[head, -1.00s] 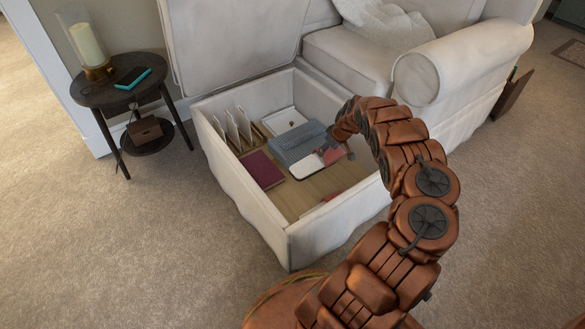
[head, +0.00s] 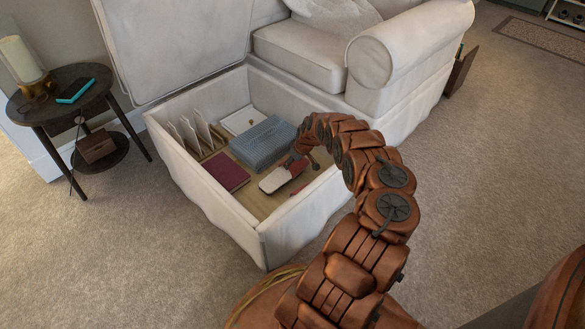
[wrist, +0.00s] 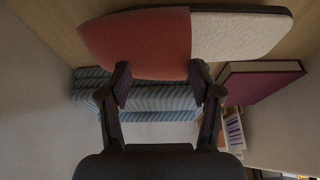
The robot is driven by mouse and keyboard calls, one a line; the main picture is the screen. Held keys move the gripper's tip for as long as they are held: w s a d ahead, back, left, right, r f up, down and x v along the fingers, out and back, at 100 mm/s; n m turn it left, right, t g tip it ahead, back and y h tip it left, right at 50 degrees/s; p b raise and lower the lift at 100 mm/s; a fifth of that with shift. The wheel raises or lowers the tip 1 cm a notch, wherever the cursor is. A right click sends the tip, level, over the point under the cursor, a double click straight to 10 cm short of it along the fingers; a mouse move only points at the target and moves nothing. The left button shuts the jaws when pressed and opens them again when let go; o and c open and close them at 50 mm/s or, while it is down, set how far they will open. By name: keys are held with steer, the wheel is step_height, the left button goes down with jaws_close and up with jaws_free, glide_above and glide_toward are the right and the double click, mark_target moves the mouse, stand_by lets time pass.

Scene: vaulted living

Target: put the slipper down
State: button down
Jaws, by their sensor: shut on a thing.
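The slipper (head: 277,181), with a red upper and a pale open sole, is inside the open storage box (head: 205,197). My gripper (head: 303,163) reaches over the box's right wall and is shut on it. In the wrist view the two fingertips (wrist: 160,82) press on the red part of the slipper (wrist: 235,35), and the pale part points right. The slipper lies roughly flat, close above or on the wooden box floor (head: 255,203); I cannot tell whether it touches.
A small red item (head: 300,190) lies near the right wall. Some front floor is bare.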

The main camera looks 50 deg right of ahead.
mark_target(285, 171)
steer(key=shift+f+b, duration=0.45)
steer(key=shift+f, duration=0.85)
steer(key=shift+f, duration=0.15)
steer(key=shift+c, duration=1.1)
jaws_free()
